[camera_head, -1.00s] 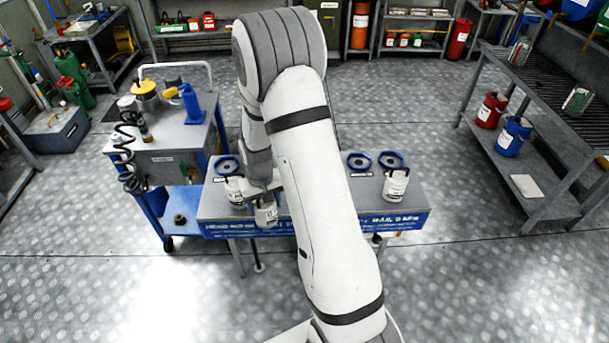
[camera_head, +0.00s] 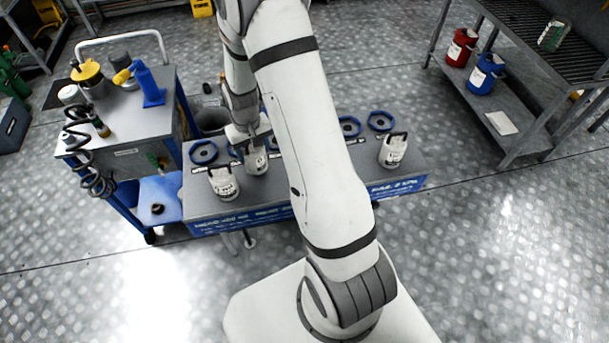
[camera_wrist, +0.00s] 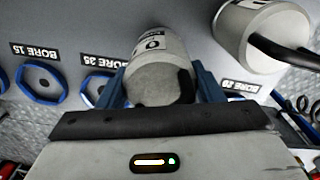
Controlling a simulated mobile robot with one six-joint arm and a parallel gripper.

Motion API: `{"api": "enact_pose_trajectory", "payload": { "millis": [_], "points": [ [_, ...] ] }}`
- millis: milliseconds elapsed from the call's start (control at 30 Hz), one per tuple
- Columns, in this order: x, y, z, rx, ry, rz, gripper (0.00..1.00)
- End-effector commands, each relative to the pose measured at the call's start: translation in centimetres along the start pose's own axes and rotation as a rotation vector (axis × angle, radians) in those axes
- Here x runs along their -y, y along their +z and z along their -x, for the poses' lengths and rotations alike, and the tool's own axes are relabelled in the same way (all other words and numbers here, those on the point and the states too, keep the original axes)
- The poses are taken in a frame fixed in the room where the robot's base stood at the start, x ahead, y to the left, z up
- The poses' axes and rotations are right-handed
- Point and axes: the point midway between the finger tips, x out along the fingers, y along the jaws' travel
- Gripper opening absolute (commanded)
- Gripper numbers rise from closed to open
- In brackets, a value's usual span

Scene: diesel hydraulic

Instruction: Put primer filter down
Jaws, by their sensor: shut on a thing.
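The primer filter appears to be the white canister (camera_head: 256,161) with dark print in my gripper (camera_head: 253,140). In the wrist view the blue fingers of my gripper (camera_wrist: 160,88) are shut on either side of this canister (camera_wrist: 158,72). It is over the grey top of the blue-fronted bench (camera_head: 206,215), near the blue rings. I cannot tell whether its base touches the bench. A second white canister (camera_head: 223,183) with a dark handle stands just left and nearer the front. It also shows in the wrist view (camera_wrist: 262,38). My arm hides the bench's middle.
A third white canister (camera_head: 393,151) stands at the bench's right. Blue rings (camera_head: 204,152) lie along the back beside BORE labels. A shelved rack (camera_head: 505,105) stands right. The floor in front is clear.

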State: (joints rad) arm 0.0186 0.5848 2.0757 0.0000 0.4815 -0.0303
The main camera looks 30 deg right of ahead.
Motion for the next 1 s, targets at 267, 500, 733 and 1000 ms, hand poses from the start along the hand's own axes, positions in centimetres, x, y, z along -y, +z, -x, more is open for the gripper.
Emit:
{"api": "enact_pose_trajectory", "payload": {
  "millis": [267,500,733,1000],
  "points": [
    [-6.1,2.4,3.3,-0.01,0.001,-0.23,0.3],
    [-11.2,7.0,6.9,-0.006,0.0,-0.476,0.3],
    [-12.7,9.2,7.3,0.002,0.0,-0.567,0.3],
    [-12.7,9.2,2.8,0.004,0.0,-0.569,0.3]
  ]
}}
